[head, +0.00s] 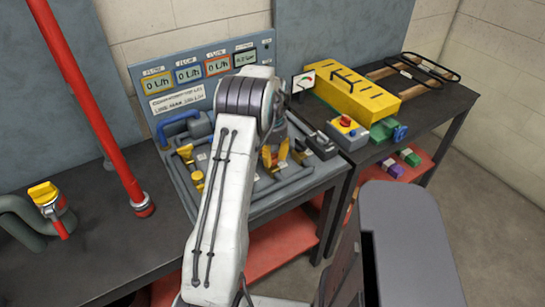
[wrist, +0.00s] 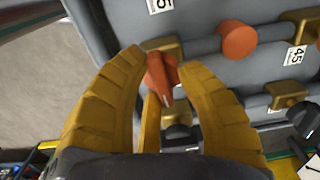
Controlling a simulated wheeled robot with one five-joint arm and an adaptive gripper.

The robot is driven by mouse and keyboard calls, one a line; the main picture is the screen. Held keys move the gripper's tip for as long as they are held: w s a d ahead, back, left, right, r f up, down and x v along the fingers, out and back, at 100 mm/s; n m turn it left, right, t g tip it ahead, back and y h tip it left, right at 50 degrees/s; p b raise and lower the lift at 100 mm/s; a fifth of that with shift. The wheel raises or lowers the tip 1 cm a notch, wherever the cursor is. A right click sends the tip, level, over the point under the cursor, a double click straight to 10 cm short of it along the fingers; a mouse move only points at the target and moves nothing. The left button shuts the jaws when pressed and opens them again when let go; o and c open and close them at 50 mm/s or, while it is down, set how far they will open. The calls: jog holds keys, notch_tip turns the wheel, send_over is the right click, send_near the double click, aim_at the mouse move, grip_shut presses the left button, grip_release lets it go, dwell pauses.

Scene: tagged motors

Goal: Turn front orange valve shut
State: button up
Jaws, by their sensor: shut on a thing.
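The orange valve handle (wrist: 160,74) sits between the two yellow fingers of my gripper (wrist: 163,66) in the wrist view. The gripper is shut on this handle, with a finger on either side. The handle sits on a brass-coloured valve body on a grey pipe, and its narrow end points down in the picture. In the head view my gripper (head: 274,156) is low over the pipe bench, and my arm hides much of the pipework. The held handle cannot be made out clearly there.
A second orange knob (wrist: 238,40) sits right of the held handle. The gauge panel (head: 197,95) stands behind the pipes. A yellow case (head: 356,93) and a control box with a red button (head: 346,124) are to the right. A red post (head: 85,100) rises at left.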

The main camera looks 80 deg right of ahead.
aim_at(272, 154)
jog(key=shift+w+a+f+m, duration=0.1)
jog(key=shift+f+m, duration=0.05)
jog(key=shift+m, duration=0.15)
jog(key=o, duration=1.2)
jog(key=shift+r, duration=0.2)
notch_tip(272, 154, up, 12)
jog(key=shift+f, duration=0.15)
dwell(0.8)
